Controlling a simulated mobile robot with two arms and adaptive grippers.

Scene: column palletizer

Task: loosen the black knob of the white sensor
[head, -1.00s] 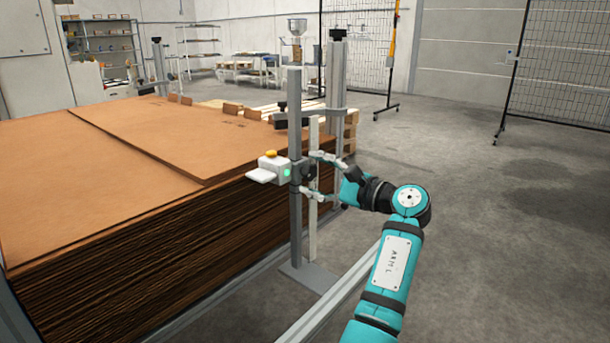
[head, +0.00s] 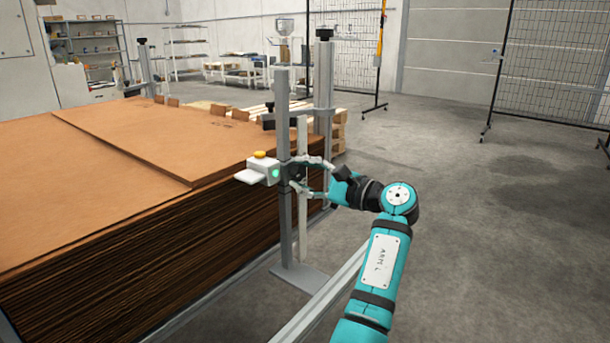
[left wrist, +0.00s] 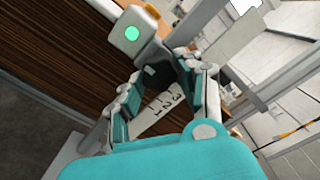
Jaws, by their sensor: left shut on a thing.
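The white sensor (head: 259,172), with a green light and a yellow cap, sits on a grey upright post (head: 283,215) beside the cardboard stack. Its light faces me in the left wrist view (left wrist: 122,42). The black knob (head: 296,171) is on the post's right side, partly hidden by fingers; in the left wrist view the dark knob and clamp (left wrist: 153,72) show between the fingertips. My left gripper (head: 299,174) comes from the right with one finger above and one below the knob, and is shut on it. My right gripper is out of view.
A tall stack of brown cardboard sheets (head: 150,160) fills the left. A pale numbered scale strip (head: 302,215) stands just behind the post. Another grey post (head: 323,90) and wooden pallets (head: 338,130) are behind. The floor at right is clear up to mesh fence panels (head: 555,70).

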